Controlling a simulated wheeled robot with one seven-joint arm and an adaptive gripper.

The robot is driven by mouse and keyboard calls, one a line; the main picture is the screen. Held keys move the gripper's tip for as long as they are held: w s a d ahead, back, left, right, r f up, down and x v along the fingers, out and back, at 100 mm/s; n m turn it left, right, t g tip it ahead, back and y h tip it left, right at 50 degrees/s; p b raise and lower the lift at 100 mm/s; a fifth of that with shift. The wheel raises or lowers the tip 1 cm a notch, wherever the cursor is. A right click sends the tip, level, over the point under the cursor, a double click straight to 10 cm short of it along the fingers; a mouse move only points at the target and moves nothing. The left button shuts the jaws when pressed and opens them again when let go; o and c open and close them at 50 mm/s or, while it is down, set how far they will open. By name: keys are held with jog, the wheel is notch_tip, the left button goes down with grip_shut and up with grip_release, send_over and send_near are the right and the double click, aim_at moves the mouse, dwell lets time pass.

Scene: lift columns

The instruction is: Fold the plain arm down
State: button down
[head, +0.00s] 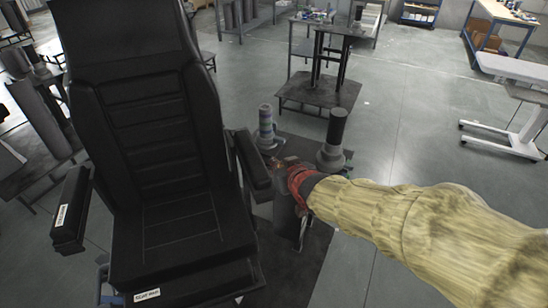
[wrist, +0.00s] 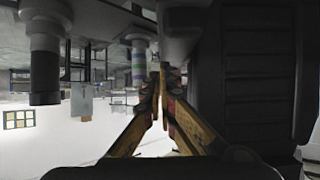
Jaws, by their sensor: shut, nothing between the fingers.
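A black seat (head: 150,130) with a tall ribbed back stands at the left of the head view. Its plain arm (head: 254,162) is on the seat's right side, has no label that I see, and sits higher in the picture than the other arm. The other arm (head: 70,212), at the left, bears a white label. My gripper (head: 282,164) is just right of the plain arm; whether they touch is unclear. In the wrist view my gripper (wrist: 158,75) is shut and empty, its fingertips together, beside a dark grey form too close to make out.
A banded column (head: 265,128) and a dark column (head: 334,140) stand just behind my gripper. A dark table (head: 320,92) is farther back, a white wheeled table (head: 515,70) at the right. Grey floor between them is clear.

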notch_tip(320, 180, down, 10)
jog(key=s+b, duration=0.2)
jog(key=b, duration=0.4)
jog(key=shift+d, duration=0.3)
jog(key=shift+s, duration=0.1)
